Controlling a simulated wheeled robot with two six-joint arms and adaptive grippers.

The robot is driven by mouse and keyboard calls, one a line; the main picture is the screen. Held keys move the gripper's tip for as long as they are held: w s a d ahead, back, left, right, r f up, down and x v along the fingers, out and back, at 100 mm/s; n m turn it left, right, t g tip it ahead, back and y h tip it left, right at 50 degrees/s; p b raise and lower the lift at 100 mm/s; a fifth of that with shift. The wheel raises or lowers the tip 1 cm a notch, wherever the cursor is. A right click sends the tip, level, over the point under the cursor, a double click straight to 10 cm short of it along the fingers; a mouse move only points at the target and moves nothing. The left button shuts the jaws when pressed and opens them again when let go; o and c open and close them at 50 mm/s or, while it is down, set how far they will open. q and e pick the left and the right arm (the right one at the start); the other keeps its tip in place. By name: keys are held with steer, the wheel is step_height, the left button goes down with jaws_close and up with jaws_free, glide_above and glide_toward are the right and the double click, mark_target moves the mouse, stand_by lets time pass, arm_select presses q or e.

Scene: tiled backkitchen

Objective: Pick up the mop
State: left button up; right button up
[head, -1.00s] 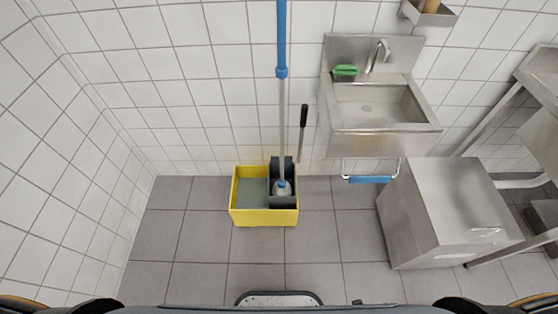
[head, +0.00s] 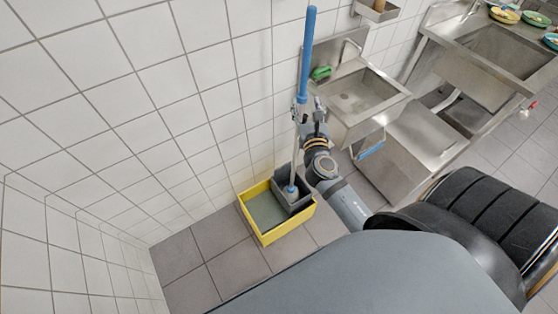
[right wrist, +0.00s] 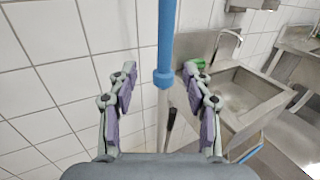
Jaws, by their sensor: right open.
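The mop (head: 307,55) stands upright in the yellow bucket (head: 265,240), with a blue upper handle, a grey lower pole and its head down in the dark wringer (head: 291,205). My right gripper (head: 307,108) is at the pole near the lower end of the blue grip. In the right wrist view the mop handle (right wrist: 166,45) passes between the open fingers of my right gripper (right wrist: 158,78), with a gap on both sides. The fingers are not closed on it. My left gripper is not in view.
A steel hand sink (head: 360,100) with a green item (head: 321,73) on it is on the wall right of the mop. A steel cabinet (head: 410,145) stands beyond it. The tiled wall is close behind the mop. Floor left of the bucket is clear.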

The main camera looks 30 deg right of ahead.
mark_target(304, 85)
steer(key=x, duration=0.2)
steer(key=p+x, duration=0.1)
steer(key=x, duration=0.2)
steer(key=shift+w+d+f, duration=0.15)
steer(key=shift+w+d, duration=0.05)
steer(key=shift+d, duration=0.25)
steer(key=p+x, duration=0.1)
steer(key=x, duration=0.4)
steer(key=shift+s+d+p, duration=0.1)
steer(key=shift+p, duration=0.3)
steer(key=c, duration=0.5)
jaws_close()
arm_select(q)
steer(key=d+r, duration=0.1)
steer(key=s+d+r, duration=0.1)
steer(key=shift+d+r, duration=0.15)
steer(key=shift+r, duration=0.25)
arm_select(e)
steer(key=shift+r, duration=0.25)
